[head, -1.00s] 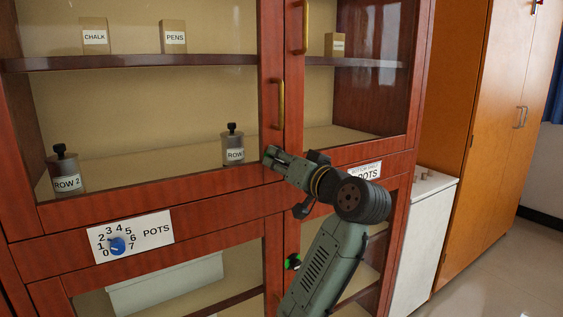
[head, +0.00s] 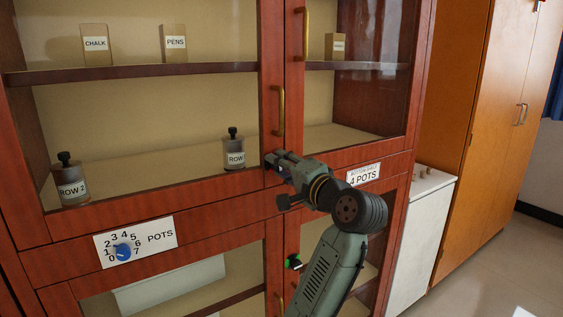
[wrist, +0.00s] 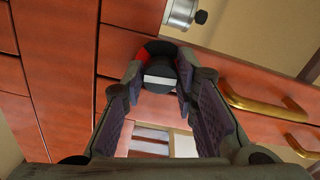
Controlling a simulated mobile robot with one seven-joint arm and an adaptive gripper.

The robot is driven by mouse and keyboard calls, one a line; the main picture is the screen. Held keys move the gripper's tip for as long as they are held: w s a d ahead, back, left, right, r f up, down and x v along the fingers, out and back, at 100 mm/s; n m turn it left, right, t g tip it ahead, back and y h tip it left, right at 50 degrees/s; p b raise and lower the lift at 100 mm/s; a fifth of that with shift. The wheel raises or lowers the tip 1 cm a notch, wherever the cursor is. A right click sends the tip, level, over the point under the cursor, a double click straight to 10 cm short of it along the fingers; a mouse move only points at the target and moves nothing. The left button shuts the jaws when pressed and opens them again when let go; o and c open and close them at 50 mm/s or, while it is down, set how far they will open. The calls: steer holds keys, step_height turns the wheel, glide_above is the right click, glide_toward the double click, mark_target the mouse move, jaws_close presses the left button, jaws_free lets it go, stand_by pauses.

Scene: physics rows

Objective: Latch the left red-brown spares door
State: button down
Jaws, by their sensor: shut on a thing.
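The left red-brown glazed door (head: 150,196) fills the left of the head view and looks closed against its neighbour. Its brass handle (head: 281,112) stands upright near the meeting edge. My gripper (head: 271,162) is at that door's lower right corner, below the handle. In the wrist view, a round black knob (wrist: 158,82) with a pale bar across it sits between my fingers (wrist: 165,88), which are shut on it. Red (wrist: 145,56) shows on its upper left edge. In the head view the gripper hides this knob.
A lower latch (head: 293,262) with a green mark sits beside my arm. A numbered dial plate (head: 134,243) marked POTS is on the left rail. Bottles (head: 234,150) stand behind the glass. The right door's handle (head: 305,30) is close by.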

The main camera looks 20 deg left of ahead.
steer(key=shift+m, duration=0.5)
steer(key=c, duration=1.3)
jaws_free()
steer(key=v, duration=1.2)
